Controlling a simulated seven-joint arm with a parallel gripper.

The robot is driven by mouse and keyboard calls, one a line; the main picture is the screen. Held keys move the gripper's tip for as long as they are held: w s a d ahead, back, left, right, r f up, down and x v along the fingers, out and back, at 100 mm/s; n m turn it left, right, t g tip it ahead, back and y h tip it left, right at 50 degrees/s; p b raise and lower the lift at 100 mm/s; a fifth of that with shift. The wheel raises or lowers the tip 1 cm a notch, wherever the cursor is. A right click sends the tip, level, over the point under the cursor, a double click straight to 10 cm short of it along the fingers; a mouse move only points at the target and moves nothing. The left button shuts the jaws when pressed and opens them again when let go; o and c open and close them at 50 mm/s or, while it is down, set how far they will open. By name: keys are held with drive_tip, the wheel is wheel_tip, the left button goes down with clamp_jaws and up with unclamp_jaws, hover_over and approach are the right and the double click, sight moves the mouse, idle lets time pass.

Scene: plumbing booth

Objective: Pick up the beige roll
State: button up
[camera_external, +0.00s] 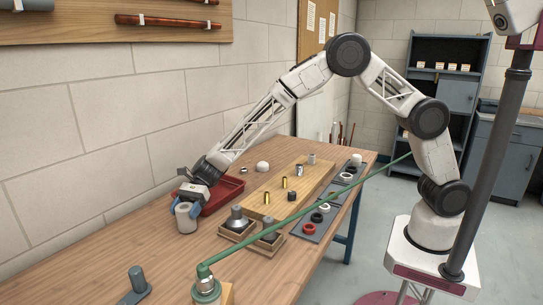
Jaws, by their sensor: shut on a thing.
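The beige roll (186,217) is a short pale cylinder with a hole in its top, upright at the left side of the wooden table, just in front of a red tray. My gripper (189,203) reaches down over it from above and behind. Its blue fingers are closed on the roll, one at each side. I cannot tell whether the roll's base touches the table.
The red tray (222,193) is close behind my gripper. Metal cones in wooden holders (238,220) stand to the right. A wooden board (264,199) bears small brass and metal fittings, and dark mats (307,229) hold rings. A green hose (310,213) crosses the foreground.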

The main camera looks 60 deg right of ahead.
wheel_tip(320, 180, up, 9)
drive_tip(key=shift+r, duration=0.1)
idle(0.4)
drive_tip(key=shift+s, duration=0.1)
idle(0.5)
